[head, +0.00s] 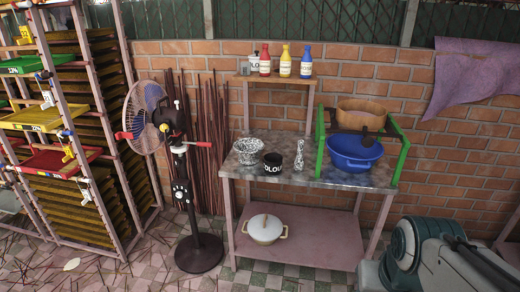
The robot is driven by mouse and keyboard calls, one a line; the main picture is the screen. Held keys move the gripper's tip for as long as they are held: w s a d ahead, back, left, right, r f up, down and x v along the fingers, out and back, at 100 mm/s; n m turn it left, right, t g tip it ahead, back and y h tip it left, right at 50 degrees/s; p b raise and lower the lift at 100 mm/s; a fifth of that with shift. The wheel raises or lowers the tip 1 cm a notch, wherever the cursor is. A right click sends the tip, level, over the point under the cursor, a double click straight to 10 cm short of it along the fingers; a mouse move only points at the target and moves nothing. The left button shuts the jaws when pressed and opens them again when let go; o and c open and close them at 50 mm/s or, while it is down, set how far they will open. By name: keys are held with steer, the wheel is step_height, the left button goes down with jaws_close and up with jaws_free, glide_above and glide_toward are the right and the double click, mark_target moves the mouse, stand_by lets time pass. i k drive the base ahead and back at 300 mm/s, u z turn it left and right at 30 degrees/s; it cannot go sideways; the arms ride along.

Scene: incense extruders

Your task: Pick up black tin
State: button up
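The black tin (273,162) stands upright on the metal-topped table (318,180) in the head view. White lettering runs round its side, of which I can read only part. It stands between a patterned silver bowl (249,150) on its left and a slim patterned silver vase (299,156) on its right, with a small gap to the vase. The front of the tin is unobstructed. My gripper is not in view.
A blue basin (355,152) and a brown pot (360,114) sit at a green frame (402,160) on the table's right. Bottles (285,62) line the shelf above. A lidded pot (265,228) sits below. A standing fan (184,190) is left; a grey-green machine (415,255) is front right.

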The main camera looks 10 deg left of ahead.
mark_target(273, 164)
steer(key=u, duration=0.45)
steer(key=i, duration=1.55)
steer(key=u, duration=0.15)
